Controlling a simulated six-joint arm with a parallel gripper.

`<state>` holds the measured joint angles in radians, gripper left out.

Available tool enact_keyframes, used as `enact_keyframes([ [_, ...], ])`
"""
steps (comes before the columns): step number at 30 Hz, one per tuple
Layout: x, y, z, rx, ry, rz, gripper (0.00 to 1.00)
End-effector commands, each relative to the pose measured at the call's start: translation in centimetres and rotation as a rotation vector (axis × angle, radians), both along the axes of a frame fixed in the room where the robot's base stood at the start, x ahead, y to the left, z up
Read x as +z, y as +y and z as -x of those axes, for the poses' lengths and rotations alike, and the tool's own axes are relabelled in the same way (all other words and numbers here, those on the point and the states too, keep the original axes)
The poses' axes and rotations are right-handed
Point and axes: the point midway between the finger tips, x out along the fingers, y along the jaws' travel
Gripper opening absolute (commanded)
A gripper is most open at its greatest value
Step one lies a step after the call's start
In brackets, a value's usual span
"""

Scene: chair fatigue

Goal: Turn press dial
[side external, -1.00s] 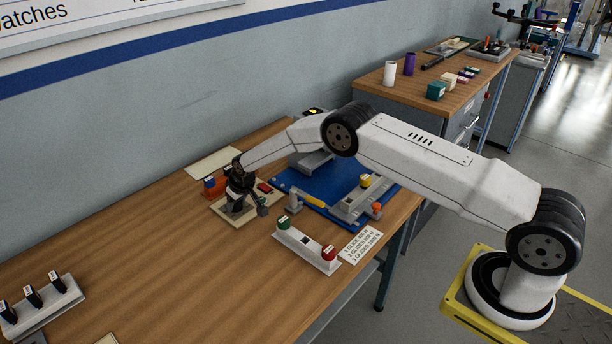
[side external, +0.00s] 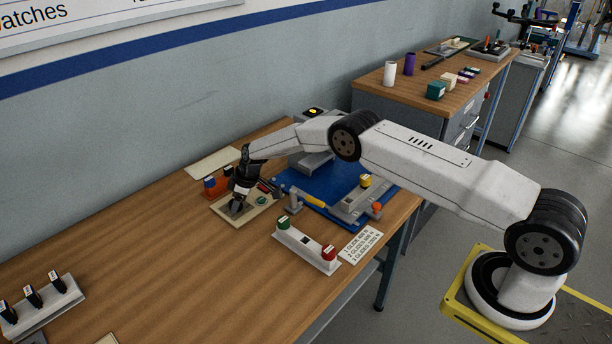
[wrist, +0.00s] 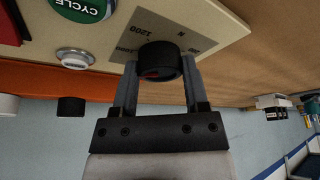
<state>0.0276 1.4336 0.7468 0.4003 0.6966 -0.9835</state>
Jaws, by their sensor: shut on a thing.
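The press dial (wrist: 160,64) is a round black knob with a red mark on its face, on a grey label plate (wrist: 122,32) printed with values. My gripper (wrist: 158,78) has one finger on each side of the dial and is shut on it. In the side external view my gripper (side external: 238,207) points down onto the cream control panel (side external: 262,211), and hides the dial. A green CYCLE button (wrist: 84,8) is on the same panel, beside the dial; it also shows in the side view (side external: 261,200).
A blue base with a grey press fixture (side external: 350,207) is to the right. A white bar with green and red tops (side external: 305,246) lies in front. The bench to the left is mostly clear.

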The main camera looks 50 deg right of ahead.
Motion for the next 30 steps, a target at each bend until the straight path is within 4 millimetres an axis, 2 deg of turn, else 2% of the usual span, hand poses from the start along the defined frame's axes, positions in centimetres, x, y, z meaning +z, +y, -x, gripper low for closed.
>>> enact_keyframes([
  [13, -0.04, -0.11, -0.15, 0.258, -0.002, 0.001, 0.00],
  [30, -0.04, -0.13, -0.19, 0.409, -0.001, 0.002, 0.00],
])
